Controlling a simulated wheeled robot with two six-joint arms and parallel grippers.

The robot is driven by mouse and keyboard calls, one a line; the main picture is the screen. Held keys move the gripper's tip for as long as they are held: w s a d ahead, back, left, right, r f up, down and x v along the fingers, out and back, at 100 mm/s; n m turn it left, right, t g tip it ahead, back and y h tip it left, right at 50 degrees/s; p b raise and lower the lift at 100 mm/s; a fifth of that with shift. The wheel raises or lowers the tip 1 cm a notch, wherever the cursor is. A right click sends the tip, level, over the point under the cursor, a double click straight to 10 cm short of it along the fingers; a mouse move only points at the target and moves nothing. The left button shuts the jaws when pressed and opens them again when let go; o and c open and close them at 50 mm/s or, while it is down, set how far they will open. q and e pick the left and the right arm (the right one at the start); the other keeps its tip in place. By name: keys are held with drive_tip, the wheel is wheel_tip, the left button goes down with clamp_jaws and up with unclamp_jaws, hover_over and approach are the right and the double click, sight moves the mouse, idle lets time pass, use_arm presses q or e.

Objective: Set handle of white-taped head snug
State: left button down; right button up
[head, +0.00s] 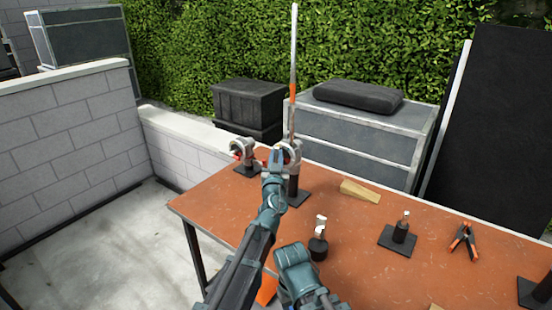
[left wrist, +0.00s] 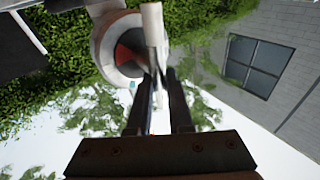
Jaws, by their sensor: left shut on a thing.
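My left gripper (head: 278,158) is at a grip head (head: 292,152) on the left back part of the table. A tall white rod (head: 294,50) with an orange band rises at this head. In the left wrist view, my left gripper (left wrist: 158,85) is shut on a slim pale handle (left wrist: 152,25) in front of a round whitish head (left wrist: 122,45) with a red inside. I cannot make out white tape on the head. A second grip head (head: 240,147) with red parts stands just to the left. My right gripper does not show.
The orange-brown table (head: 350,255) carries a wooden wedge (head: 360,193), a small black stand with a pale top (head: 318,240), another stand (head: 400,235) and an orange-handled clamp (head: 463,240). A block wall (head: 60,140) stands left. The table is clear between these things.

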use_arm(q)
drive_tip(key=c, duration=1.1)
unclamp_jaws()
drive_tip(key=s+f+b, duration=0.1)
drive_tip(key=s, duration=0.6)
drive_tip(key=shift+s+a, duration=0.2)
drive_tip(key=shift+s, duration=0.05)
drive_tip(key=shift+f, duration=0.1)
